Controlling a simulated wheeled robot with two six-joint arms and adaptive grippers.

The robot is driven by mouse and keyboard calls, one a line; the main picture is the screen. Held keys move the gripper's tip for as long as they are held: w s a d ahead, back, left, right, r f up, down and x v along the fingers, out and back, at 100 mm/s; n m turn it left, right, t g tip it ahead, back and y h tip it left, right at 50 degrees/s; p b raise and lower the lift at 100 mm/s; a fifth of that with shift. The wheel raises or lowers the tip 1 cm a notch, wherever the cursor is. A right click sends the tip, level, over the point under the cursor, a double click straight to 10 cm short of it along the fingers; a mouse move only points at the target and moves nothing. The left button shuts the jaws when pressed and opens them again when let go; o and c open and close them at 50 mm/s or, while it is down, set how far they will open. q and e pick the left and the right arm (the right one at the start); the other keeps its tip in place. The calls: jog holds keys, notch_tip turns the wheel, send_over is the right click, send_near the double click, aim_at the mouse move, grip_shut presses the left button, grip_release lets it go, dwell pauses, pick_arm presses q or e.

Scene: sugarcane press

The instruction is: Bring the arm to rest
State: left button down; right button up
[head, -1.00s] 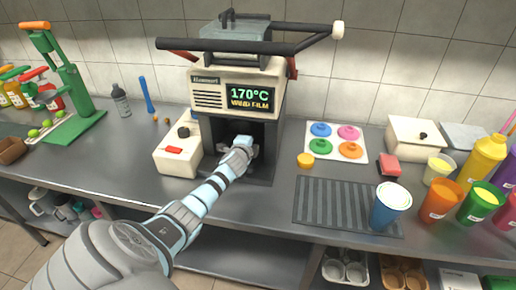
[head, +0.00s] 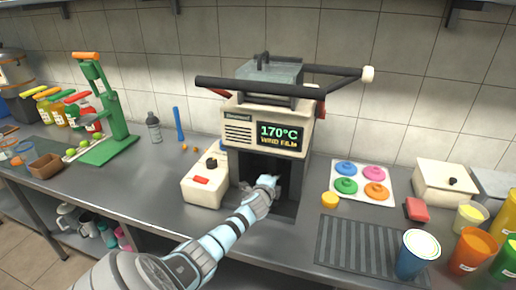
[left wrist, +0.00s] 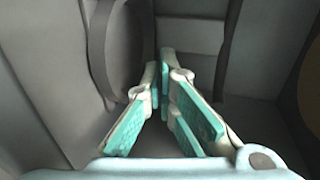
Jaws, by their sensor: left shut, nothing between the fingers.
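My left arm reaches in from the bottom of the head view. My left gripper (head: 268,184) is at the dark opening of the film sealing machine (head: 265,128), low at its front. In the left wrist view the turquoise-padded fingers (left wrist: 162,95) come close together at their tips, shut with nothing between them. Dark grey walls of the machine's opening surround them. The machine's display reads 170°C, and its black lever bar (head: 262,87) is raised across the top. My right gripper is not in view.
A cream box with a red button (head: 206,182) stands just left of the machine. A green press (head: 105,115) is farther left. On the right are a plate of coloured lids (head: 361,182), a grey ribbed mat (head: 366,247), and several cups. The back wall is tiled.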

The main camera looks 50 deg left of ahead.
pick_arm(q)
jog(key=p+v, duration=0.2)
jog(key=v, duration=0.7)
jog(key=shift+s+r+p, duration=0.1)
jog(key=shift+r+p, duration=0.15)
jog(key=shift+p, duration=0.1)
jog(key=shift+s+d+r, duration=0.15)
jog(key=shift+s+d, duration=0.1)
jog(key=shift+s, duration=0.15)
jog(key=shift+w, duration=0.1)
